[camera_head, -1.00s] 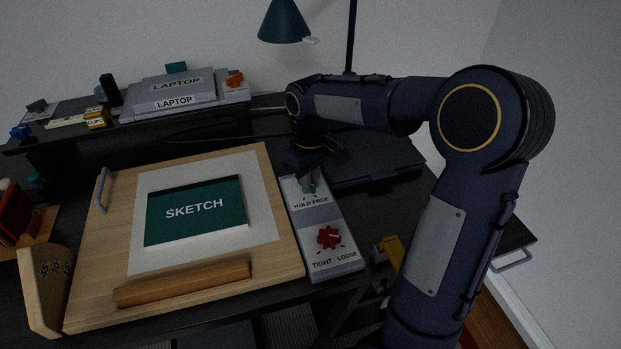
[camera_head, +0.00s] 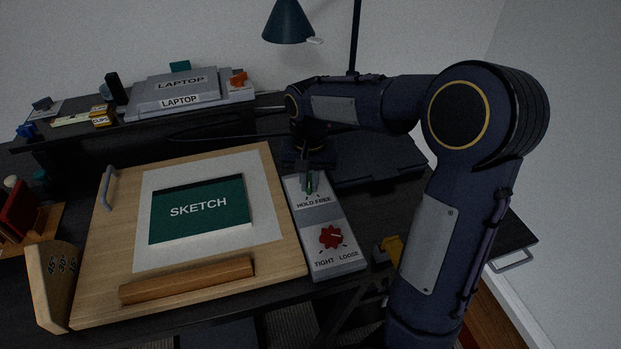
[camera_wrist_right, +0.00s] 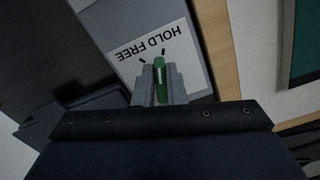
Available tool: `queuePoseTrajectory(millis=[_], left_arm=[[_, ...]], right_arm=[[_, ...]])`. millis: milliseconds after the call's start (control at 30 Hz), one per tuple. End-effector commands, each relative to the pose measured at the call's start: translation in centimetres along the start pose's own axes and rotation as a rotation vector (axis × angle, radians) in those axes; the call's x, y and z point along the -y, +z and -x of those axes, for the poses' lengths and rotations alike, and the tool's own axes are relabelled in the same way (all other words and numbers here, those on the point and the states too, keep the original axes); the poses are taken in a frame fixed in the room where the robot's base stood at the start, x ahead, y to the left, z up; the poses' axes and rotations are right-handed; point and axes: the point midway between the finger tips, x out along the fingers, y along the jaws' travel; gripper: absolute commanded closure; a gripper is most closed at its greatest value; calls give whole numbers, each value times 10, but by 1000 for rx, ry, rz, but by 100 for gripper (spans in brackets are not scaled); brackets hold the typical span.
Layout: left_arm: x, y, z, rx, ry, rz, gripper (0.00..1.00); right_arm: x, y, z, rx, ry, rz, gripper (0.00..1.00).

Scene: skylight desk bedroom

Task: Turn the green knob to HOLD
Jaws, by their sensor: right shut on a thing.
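The green knob (camera_head: 309,185) stands on the upper part of a grey panel (camera_head: 331,216), above the HOLD FREE label. My right gripper (camera_head: 306,179) reaches down onto it from behind and is shut on it. In the right wrist view the green knob (camera_wrist_right: 160,78) sits between the two grey fingers of the right gripper (camera_wrist_right: 160,88). Its pale line appears to point roughly at the tick on the HOLD side of the upside-down label (camera_wrist_right: 146,45). The fingers hide part of the knob's sides. My left gripper is not in view.
A red knob (camera_head: 332,237) with TIGHT and LOOSE labels is lower on the same panel. A wooden board (camera_head: 116,245) with a green SKETCH pad (camera_head: 199,225) lies close on the left. A dark flat slab (camera_head: 375,160) is behind the panel on the right.

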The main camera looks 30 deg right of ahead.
Motion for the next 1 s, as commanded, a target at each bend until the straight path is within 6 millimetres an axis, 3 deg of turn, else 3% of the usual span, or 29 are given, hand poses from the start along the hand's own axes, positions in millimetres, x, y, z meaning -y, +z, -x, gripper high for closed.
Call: queuePoseTrajectory(millis=[400, 933, 967, 1000], left_arm=[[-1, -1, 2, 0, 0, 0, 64], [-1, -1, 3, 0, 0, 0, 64], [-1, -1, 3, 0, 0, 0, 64], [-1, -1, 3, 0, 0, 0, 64]], right_arm=[[2, -1, 1, -3, -1, -181, 100], [2, -2, 1, -4, -2, -204, 100], [2, -2, 1, -4, -2, -204, 87], [2, -1, 1, -4, -2, -204, 81]])
